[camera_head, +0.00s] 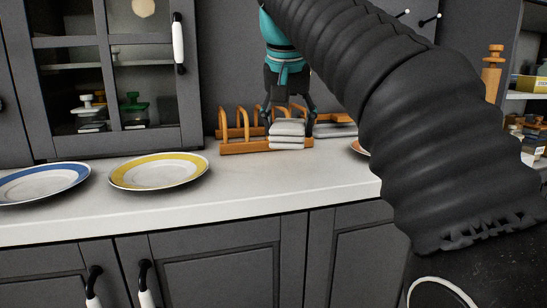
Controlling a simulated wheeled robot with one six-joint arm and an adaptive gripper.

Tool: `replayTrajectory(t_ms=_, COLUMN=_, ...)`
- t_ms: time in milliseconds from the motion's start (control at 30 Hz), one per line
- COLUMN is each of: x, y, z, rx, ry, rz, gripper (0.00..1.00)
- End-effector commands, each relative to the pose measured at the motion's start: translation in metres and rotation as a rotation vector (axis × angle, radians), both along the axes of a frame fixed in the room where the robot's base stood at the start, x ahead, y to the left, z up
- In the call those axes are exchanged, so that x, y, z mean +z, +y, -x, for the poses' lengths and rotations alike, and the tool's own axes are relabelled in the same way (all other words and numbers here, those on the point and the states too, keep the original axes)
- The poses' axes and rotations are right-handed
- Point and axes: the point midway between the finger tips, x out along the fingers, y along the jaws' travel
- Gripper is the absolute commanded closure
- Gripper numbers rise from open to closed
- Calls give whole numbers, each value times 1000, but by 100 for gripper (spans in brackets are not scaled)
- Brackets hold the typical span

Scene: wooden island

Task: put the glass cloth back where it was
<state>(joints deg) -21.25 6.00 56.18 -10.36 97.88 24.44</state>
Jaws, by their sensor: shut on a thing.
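A folded white-grey cloth (287,134), which I take to be the glass cloth, is a small layered stack at the counter's back. My gripper (287,122) points down from above and is shut on it, with a finger at each side. The cloth is in front of the right part of a wooden rack (237,133) with upright loops. Whether the cloth touches the counter or the rack cannot be told.
Another grey folded stack (336,130) lies right of the cloth. A yellow-rimmed plate (158,171) and a blue-rimmed plate (40,183) lie on the white counter (250,185) to the left. A glass-doored cabinet (110,70) stands behind them. My arm hides much of the right side.

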Motion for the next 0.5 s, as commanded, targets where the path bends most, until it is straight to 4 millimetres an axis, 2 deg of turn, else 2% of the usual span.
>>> replayTrajectory(t_ms=233, x=-29, y=22, z=-44, rx=3, ry=1, rz=1, gripper=64)
replayTrajectory(t_ms=400, x=-39, y=28, z=-60, rx=0, ry=0, rz=0, gripper=64)
replayTrajectory(t_ms=500, x=-43, y=28, z=-63, rx=-1, ry=-1, rz=0, gripper=64)
